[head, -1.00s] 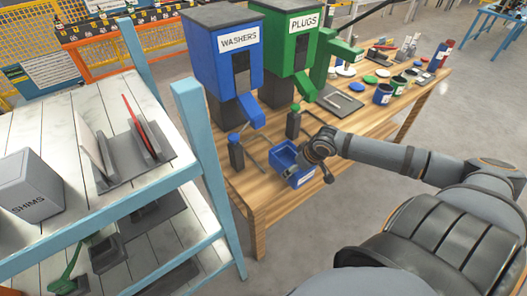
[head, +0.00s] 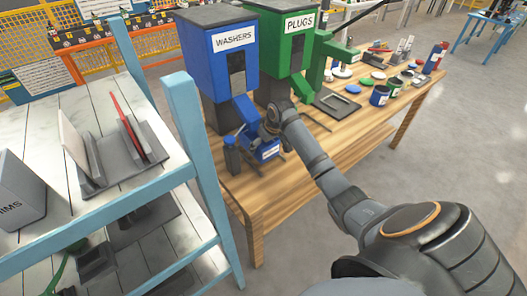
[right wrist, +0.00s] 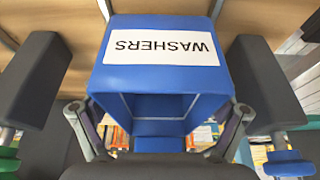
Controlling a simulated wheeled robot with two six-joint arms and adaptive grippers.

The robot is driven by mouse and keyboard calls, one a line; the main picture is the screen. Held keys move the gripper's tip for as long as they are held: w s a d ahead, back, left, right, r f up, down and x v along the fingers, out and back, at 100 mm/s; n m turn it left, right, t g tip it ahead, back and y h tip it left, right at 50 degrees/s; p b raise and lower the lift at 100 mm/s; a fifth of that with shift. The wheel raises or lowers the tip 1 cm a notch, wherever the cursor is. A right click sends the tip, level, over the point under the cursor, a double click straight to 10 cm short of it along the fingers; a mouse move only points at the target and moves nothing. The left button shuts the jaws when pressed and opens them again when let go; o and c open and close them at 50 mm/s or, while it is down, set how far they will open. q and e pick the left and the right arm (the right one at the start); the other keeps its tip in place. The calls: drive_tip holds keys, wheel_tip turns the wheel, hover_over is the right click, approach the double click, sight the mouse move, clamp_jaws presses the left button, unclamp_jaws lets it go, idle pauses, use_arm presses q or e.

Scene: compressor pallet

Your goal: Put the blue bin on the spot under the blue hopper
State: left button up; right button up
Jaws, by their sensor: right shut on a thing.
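The blue bin (head: 266,153) is at the wooden table, just below and in front of the chute (head: 247,113) of the blue hopper (head: 222,68), which is labelled WASHERS. My right gripper (head: 271,128) is over the bin and shut on it. In the right wrist view the bin's WASHERS label (right wrist: 160,52) appears upside down, with its open inside showing below; the grey fingers (right wrist: 160,128) are at both sides of its rim. The bin seems level; I cannot tell whether it touches the table. The spot under the hopper is hidden. My left gripper is not in view.
The green PLUGS hopper (head: 291,45) is to the right, with several pots and tools beyond on the table (head: 345,130). A blue-framed shelf (head: 190,130) stands close at left.

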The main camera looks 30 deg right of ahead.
drive_tip(key=shift+f+p, duration=0.3)
drive_tip(key=shift+f, duration=1.45)
drive_tip(key=o, duration=1)
drive_tip(key=shift+f, duration=0.15)
drive_tip(key=v, duration=1.2)
